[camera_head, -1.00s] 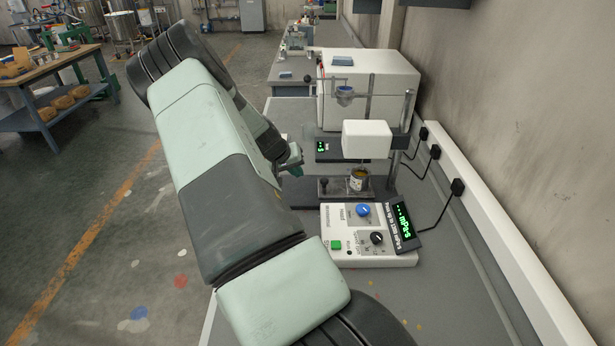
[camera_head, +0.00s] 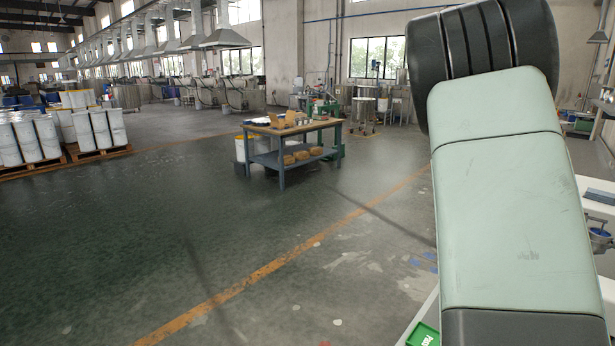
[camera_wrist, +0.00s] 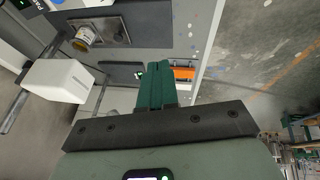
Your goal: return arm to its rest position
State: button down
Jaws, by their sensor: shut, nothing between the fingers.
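My gripper (camera_wrist: 157,68) shows in the wrist view with its dark green fingers closed together and nothing between them. It is apart from the white instrument head (camera_wrist: 58,82) on the left and the small metal can (camera_wrist: 86,36) at the upper left. In the head view my pale green and grey arm fills the right side, raised. My gripper does not show there, and the arm covers most of the bench.
A wooden-topped worktable (camera_head: 290,127) with a blue frame stands mid-floor. White drums (camera_head: 35,138) on pallets are at the left. The floor between is open. In the wrist view an orange object (camera_wrist: 183,73) lies near the bench edge beyond the fingers.

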jog(key=s+a+r+n+t+y, duration=0.1)
jog(key=s+a+r+n+y, duration=0.1)
jog(key=s+a+r, duration=0.45)
jog(key=s+a+r+n+t+y, duration=0.1)
jog(key=s+a+r, duration=0.2)
jog(key=a+r, duration=0.65)
jog(key=s+a+r+n+t, duration=0.1)
jog(key=s+a+n, duration=0.1)
jog(key=s+a, duration=0.3)
jog(key=s+a+r+n+y, duration=0.1)
jog(key=s+a+r+n, duration=0.1)
jog(key=s+a, duration=0.4)
jog(key=s+n, duration=0.1)
jog(key=s, duration=0.4)
jog(key=shift+s+a+r+t, duration=0.2)
jog(key=shift+s+r+t, duration=0.1)
jog(key=shift+t, duration=0.1)
jog(key=c, duration=1.8)
grip_release()
jog(key=shift+c, duration=0.2)
